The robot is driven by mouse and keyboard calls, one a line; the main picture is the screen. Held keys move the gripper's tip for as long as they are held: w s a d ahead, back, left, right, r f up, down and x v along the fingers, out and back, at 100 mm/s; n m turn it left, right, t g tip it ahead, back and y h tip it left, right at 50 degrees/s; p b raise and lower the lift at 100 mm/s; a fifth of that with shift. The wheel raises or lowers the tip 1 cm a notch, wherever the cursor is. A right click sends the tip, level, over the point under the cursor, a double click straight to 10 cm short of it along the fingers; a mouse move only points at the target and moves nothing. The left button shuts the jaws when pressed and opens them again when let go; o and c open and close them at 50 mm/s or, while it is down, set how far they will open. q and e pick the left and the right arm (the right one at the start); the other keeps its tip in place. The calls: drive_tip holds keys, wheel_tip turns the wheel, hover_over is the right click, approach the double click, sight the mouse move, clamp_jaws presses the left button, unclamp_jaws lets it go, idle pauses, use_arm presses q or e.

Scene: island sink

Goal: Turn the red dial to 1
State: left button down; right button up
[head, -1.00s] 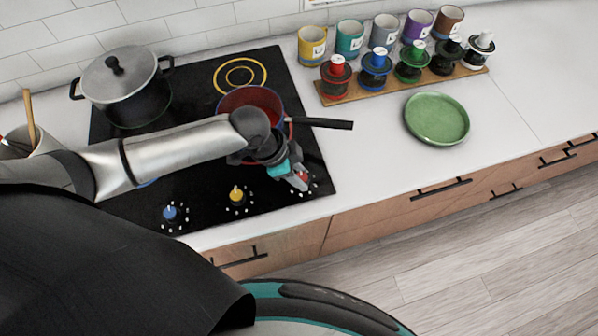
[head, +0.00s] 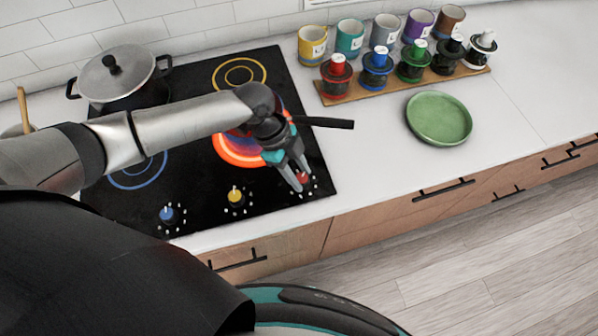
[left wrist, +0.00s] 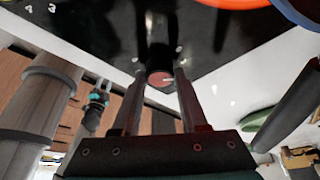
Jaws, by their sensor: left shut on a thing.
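The red dial (head: 304,178) is at the front right corner of the black stovetop (head: 205,200). My left gripper (head: 300,184) reaches down over it and is shut on it, one finger on each side. The left wrist view shows the dial's round red top (left wrist: 160,79) between the fingertips, with a pale mark on it. The marks around the dial are too small to read. The burner ring (head: 236,153) under the red pan glows orange. A small black and teal gripper (left wrist: 102,87), apparently my right one, shows in the left wrist view; its jaw state is unclear.
The red pan's black handle (head: 325,122) sticks out right, behind my left gripper. A blue dial (head: 168,214) and yellow dial (head: 236,198) are to the left. A steel pot (head: 122,80) stands at the back. A green plate (head: 439,118) lies on the counter.

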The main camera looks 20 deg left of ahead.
idle(0.3)
use_arm(q)
drive_tip(key=shift+c, duration=2.2)
unclamp_jaws()
drive_tip(key=shift+r, duration=0.1)
drive_tip(key=v, duration=1.5)
